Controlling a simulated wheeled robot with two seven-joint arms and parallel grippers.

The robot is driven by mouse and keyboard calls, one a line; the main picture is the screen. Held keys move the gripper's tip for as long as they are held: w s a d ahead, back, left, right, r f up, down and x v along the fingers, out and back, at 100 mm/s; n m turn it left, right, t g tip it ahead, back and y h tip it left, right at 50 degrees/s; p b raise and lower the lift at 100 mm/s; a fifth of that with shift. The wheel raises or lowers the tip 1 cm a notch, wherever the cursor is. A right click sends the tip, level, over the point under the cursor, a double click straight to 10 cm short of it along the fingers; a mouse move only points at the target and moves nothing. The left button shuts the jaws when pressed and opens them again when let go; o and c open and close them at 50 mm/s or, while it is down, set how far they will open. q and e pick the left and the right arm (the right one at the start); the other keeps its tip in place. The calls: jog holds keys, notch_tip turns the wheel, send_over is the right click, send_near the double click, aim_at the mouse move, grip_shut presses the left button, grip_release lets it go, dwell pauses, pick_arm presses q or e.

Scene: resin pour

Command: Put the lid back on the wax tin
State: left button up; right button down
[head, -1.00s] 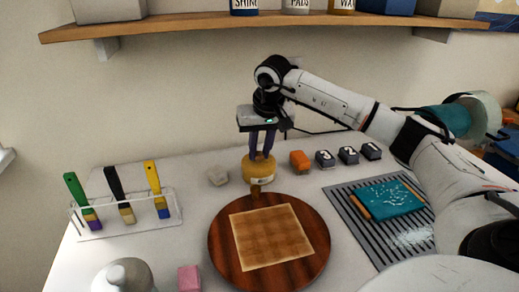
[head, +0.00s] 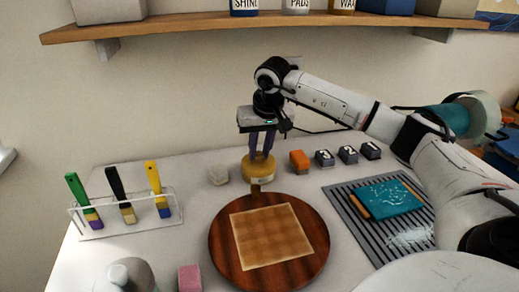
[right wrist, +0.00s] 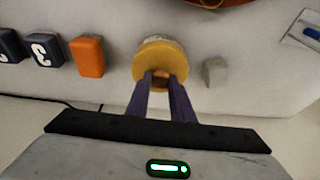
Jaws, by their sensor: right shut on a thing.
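The wax tin (head: 258,177) stands on the white table behind the round wooden board, with its yellow lid (head: 258,164) at its top. The lid shows as a yellow disc in the right wrist view (right wrist: 158,54). My right gripper (head: 261,154) points down at the lid from above. Its two purple fingers (right wrist: 162,76) are shut on the small knob in the middle of the lid. Whether the lid sits fully flush on the tin cannot be told. My left gripper is not in view.
An orange block (head: 299,160) and dark numbered blocks (head: 324,158) stand right of the tin; a pale lump (head: 218,175) lies left. The wooden board (head: 223,256) is in front. A brush rack (head: 128,222) stands left. A shelf (head: 270,24) runs above.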

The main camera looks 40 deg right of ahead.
jog(key=c, duration=1)
grip_release()
jog(key=shift+r+p, duration=2.1)
jog(key=shift+r, duration=1.35)
grip_shut()
jog(key=shift+f, duration=0.15)
